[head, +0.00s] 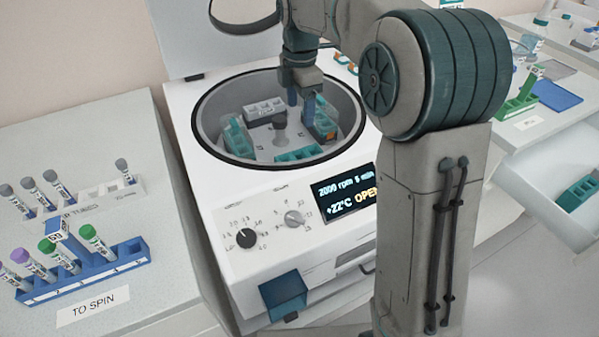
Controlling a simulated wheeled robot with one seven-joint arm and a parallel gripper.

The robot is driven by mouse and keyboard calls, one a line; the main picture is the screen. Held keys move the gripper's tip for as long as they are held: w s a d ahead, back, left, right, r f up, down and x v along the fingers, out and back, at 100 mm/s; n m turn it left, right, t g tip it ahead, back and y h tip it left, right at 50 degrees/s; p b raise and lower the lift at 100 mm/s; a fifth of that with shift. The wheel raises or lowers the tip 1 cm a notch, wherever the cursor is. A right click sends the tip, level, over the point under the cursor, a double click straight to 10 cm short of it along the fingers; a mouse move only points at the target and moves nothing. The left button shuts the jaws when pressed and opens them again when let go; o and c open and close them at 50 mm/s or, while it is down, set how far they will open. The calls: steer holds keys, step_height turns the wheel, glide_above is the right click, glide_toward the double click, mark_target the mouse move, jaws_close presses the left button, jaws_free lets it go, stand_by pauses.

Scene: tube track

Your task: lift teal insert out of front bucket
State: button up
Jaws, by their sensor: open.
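The teal insert (298,155) sits at the front of the centrifuge bowl, in the front bucket; the bucket itself is mostly hidden by the bowl's front rim. My gripper (300,103) points down into the bowl, behind the teal insert and towards the right bucket. Its two blue-grey fingers are apart with nothing seen between them, and they are clear of the teal insert. I cannot tell how high the fingertips are above the rotor.
The white centrifuge (225,190) is open, its display reading OPEN. Other inserts sit in the bowl: teal at left (236,137), teal at right (322,125), grey at back (265,110). A blue tube rack (90,274) stands left; a green rack (520,101) stands right.

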glide_above(300, 152)
steer(key=s, duration=0.1)
step_height(300, 152, down, 9)
steer(key=shift+s+f+b, duration=0.2)
steer(key=shift+f+b, duration=0.5)
steer(key=shift+f, duration=1.8)
steer(key=c, duration=1.1)
